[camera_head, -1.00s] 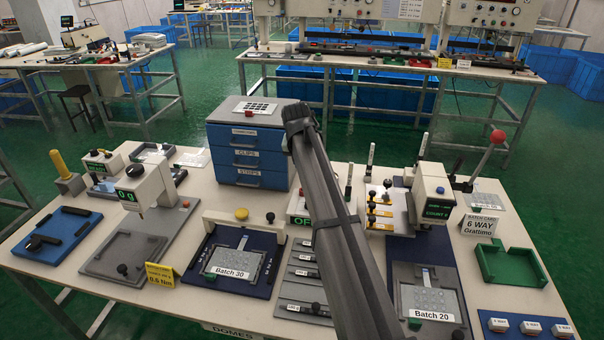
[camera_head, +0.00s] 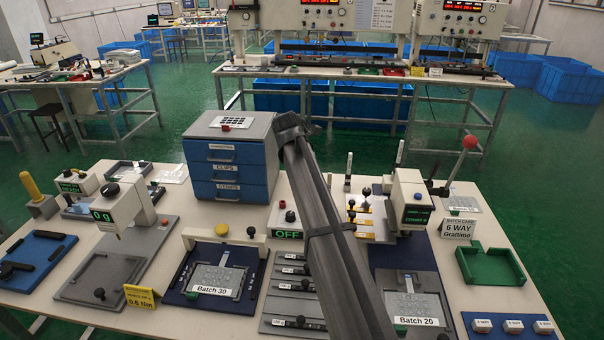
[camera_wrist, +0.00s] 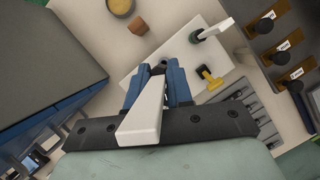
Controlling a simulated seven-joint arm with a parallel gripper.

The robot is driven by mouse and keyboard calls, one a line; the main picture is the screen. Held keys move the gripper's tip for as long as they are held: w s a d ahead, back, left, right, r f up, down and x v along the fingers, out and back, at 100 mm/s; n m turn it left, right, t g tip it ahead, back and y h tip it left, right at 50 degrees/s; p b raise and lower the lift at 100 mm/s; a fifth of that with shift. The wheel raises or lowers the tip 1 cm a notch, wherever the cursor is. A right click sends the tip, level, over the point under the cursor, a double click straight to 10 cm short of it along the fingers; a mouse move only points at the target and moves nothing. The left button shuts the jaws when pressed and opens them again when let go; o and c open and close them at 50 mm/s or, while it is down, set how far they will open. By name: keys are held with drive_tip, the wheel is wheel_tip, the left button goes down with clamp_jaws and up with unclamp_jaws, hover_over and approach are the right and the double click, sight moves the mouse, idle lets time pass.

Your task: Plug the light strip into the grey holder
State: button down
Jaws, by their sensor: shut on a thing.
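In the wrist view, my gripper (camera_wrist: 157,88) has its two blue fingers closed around a white, tapered piece (camera_wrist: 143,118). This piece may be the light strip; its far end is hidden between the fingers. I cannot tell which part is the grey holder. In the head view my own arm hides the fingers and what they hold.
A blue drawer cabinet (camera_head: 230,188) stands left of my arm; its grey top (camera_wrist: 45,45) fills the wrist view's upper left. A box reading OFF (camera_head: 287,235), a Batch 30 fixture (camera_head: 218,277) and a green tray (camera_head: 490,266) are on the crowded white table.

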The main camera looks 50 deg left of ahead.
drive_tip(key=shift+f, duration=0.15)
idle(0.4)
drive_tip(key=shift+f, duration=2.7)
drive_tip(key=shift+f, duration=1.4)
drive_tip(key=c, duration=0.9)
unclamp_jaws()
drive_tip(key=shift+c, duration=0.2)
drive_tip(key=v, duration=1.4)
drive_tip(key=shift+s+f, duration=0.1)
drive_tip(key=shift+f, duration=0.05)
